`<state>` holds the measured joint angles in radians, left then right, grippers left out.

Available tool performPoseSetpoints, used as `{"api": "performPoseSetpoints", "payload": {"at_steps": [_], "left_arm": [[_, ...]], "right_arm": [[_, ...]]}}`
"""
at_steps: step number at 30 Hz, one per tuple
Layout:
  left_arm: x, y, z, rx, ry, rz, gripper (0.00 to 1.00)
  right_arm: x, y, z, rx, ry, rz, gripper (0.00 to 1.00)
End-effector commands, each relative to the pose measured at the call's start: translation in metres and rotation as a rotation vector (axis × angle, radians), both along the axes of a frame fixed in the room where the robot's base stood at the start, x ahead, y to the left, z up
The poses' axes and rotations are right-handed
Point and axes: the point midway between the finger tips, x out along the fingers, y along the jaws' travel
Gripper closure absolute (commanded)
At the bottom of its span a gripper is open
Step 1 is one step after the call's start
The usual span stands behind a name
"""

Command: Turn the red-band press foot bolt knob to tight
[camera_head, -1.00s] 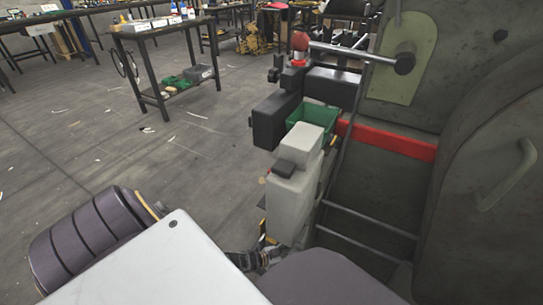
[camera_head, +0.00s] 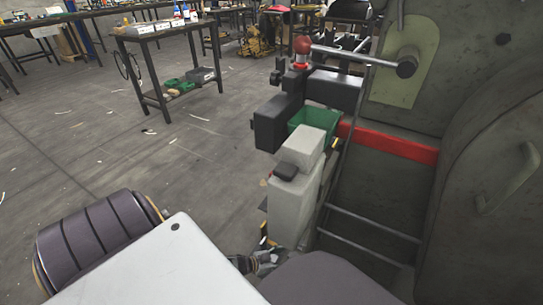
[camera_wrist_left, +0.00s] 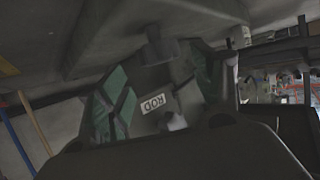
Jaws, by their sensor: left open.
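The press with the red band (camera_head: 395,142) fills the right side of the head view. I cannot make out its foot bolt knob in the head view; its low area is partly hidden by the machine and my arm. My left gripper (camera_head: 262,263) is low beside the press base, partly hidden, open. In the left wrist view, a dark overhang is above and a plate labelled ROD (camera_wrist_left: 154,104) is ahead. A small pale grey piece (camera_wrist_left: 173,121) shows below the label; I cannot tell what it is. My right gripper is not in view.
A grey box-shaped unit (camera_head: 293,200) and a green bin (camera_head: 325,125) stand on the press's near side. A red ball (camera_head: 303,45) tops a post there. Metal rails (camera_head: 370,225) run along the press. Open floor (camera_head: 120,165) lies left; a worktable (camera_head: 160,32) stands beyond.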

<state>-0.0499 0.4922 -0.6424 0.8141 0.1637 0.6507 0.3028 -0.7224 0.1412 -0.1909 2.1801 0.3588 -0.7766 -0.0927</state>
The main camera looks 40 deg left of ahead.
Motion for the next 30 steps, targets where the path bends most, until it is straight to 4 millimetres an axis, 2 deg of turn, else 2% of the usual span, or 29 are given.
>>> {"api": "performPoseSetpoints", "payload": {"at_steps": [18, 30], "left_arm": [[-0.041, 0.02, 0.017, 0.001, 0.002, 0.001, 0.34], [-0.049, 0.024, 0.022, 0.0, 0.0, 0.001, 0.34]], "right_arm": [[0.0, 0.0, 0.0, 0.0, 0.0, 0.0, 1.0], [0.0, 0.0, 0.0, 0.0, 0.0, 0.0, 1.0]]}}
